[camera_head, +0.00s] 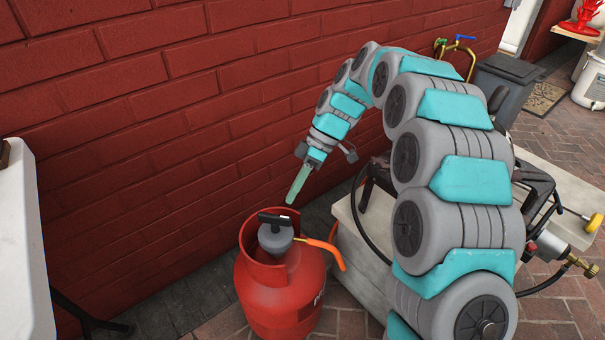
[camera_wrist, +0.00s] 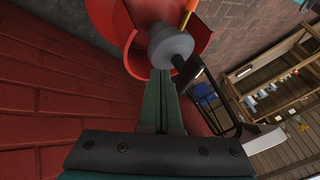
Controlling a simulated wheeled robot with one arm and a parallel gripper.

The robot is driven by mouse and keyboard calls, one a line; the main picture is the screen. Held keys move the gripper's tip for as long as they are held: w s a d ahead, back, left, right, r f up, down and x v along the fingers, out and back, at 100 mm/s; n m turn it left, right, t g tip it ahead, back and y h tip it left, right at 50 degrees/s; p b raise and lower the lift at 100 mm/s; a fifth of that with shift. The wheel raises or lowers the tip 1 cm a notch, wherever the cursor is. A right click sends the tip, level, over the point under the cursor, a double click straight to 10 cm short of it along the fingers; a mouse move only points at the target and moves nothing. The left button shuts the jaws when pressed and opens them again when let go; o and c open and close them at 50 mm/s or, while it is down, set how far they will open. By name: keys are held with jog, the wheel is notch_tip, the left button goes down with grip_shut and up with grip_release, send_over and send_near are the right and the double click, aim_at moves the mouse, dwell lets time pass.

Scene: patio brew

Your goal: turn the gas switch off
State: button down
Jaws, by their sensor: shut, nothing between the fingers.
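A red gas bottle (camera_head: 278,299) stands on the brick paving against the red brick wall. On its top, inside the collar, sits a grey regulator (camera_head: 275,238) with a black switch (camera_head: 272,219) across it and an orange hose leading off to the right. My gripper (camera_head: 291,200) is above the bottle, pointing down, just over the switch. Its green fingers are together and empty. In the wrist view the fingertips (camera_wrist: 161,74) end close to the grey regulator (camera_wrist: 170,47); I cannot tell whether they touch.
A pale block (camera_head: 358,235) with a black burner frame (camera_head: 535,180) is right of the bottle. A white surface (camera_head: 22,250) stands at the left edge. The brick wall (camera_head: 130,120) is close behind the bottle. A brass tap (camera_head: 441,45) is on the wall.

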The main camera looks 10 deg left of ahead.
aim_at(275, 223)
jog(key=shift+s+r, duration=0.15)
jog(key=shift+s, duration=1.75)
